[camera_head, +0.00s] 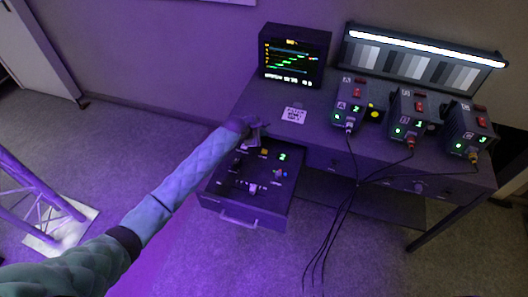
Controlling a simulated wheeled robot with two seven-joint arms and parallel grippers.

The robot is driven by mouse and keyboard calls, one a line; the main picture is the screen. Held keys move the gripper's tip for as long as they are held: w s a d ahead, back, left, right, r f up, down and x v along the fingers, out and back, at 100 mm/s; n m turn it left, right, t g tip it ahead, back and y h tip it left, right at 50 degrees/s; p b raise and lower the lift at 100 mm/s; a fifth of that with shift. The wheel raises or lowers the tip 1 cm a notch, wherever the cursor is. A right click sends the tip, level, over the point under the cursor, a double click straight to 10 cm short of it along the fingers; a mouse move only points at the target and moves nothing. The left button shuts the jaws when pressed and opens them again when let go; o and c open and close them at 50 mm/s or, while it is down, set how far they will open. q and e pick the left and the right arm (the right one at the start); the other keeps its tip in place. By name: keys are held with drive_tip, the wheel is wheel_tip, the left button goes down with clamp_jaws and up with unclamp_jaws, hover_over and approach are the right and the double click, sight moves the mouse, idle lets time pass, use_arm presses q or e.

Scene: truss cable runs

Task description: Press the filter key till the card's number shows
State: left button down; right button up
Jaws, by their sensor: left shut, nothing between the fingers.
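My left gripper (253,138) is shut and empty, above the back left part of an open drawer (228,205). The drawer holds a dark control panel with small keys and knobs. An orange key (264,152) sits just right of and below my fingertips; I cannot tell whether they touch anything. I cannot tell which key is the filter key. A small green number display (282,157), seemingly a 2, is lit at the panel's back right. A white card (293,115) with dark print lies on the desk behind the drawer; its number is too small to read. My right gripper is out of view.
A monitor (294,57) with coloured lines stands at the desk's back. Three dark units (349,103) with green digits and red switches stand to the right. Black cables (345,205) hang from them over the front edge. A lit grey-scale chart (420,62) stands behind.

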sight(262, 153)
use_arm(q)
drive_tip(key=shift+d+n, duration=0.1)
drive_tip(key=shift+n, duration=0.8)
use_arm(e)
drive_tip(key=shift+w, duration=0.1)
